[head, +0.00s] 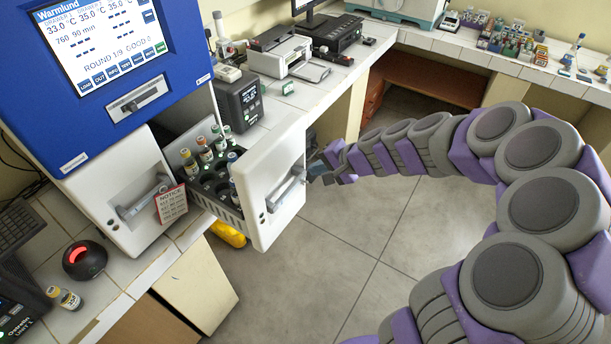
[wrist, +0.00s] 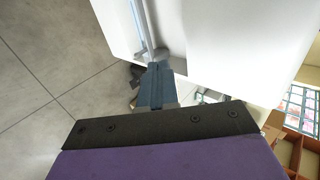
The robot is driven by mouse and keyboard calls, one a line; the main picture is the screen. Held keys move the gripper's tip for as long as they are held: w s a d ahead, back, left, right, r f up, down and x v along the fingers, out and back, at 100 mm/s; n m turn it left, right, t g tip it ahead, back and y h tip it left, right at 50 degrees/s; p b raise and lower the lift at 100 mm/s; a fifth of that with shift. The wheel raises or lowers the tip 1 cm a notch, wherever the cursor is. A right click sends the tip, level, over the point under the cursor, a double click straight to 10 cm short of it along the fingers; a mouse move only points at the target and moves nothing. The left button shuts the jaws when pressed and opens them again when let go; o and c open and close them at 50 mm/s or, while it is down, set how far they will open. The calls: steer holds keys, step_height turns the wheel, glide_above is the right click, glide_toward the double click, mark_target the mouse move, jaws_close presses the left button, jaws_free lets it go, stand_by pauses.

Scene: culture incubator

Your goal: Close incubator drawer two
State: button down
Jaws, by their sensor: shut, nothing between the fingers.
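The blue and white incubator (head: 110,60) stands at the left in the head view, its screen lit. One drawer (head: 272,185) is pulled out on the right, with a white front and a bar handle. Its dark rack (head: 212,190) holds several capped vials. A second drawer front (head: 125,190) to the left looks shut and carries a notice. Which one is drawer two I cannot tell. My gripper (head: 318,170) is shut and empty at the outer face of the open drawer, near its handle. In the wrist view the gripper (wrist: 158,72) is close to the white front (wrist: 225,35); contact is unclear.
A loose vial (head: 64,297) and a black scanner with a red light (head: 86,260) are on the tiled counter at the lower left. A dark device (head: 240,100) and a printer (head: 282,55) stand behind the open drawer. The floor (head: 350,235) in front is clear.

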mark_target(219, 135)
steer(key=b+x, duration=0.1)
steer(key=x, duration=0.8)
steer(key=shift+w+a+f, duration=0.15)
steer(key=shift+a+f, duration=0.05)
steer(key=shift+a, duration=0.05)
steer(key=w+a+p, duration=0.2)
steer(key=w+a, duration=0.4)
steer(key=a, duration=0.1)
steer(key=w+a+p, duration=0.1)
steer(key=w+a, duration=0.5)
steer(key=a, duration=0.2)
steer(key=w+a+p, duration=0.2)
steer(key=w+a, duration=0.4)
steer(key=a, duration=0.2)
steer(key=shift+w+a+r+p, duration=0.1)
steer(key=shift+a+p, duration=0.1)
steer(key=shift+p, duration=0.1)
steer(key=shift+w+a, duration=0.2)
steer(key=shift+a, duration=0.15)
steer(key=shift+w+a+p, duration=0.4)
steer(key=shift+a+p, duration=0.05)
steer(key=shift+a, duration=0.1)
steer(key=shift+r, duration=0.25)
steer(key=shift+w+r, duration=0.1)
steer(key=shift+r, duration=0.05)
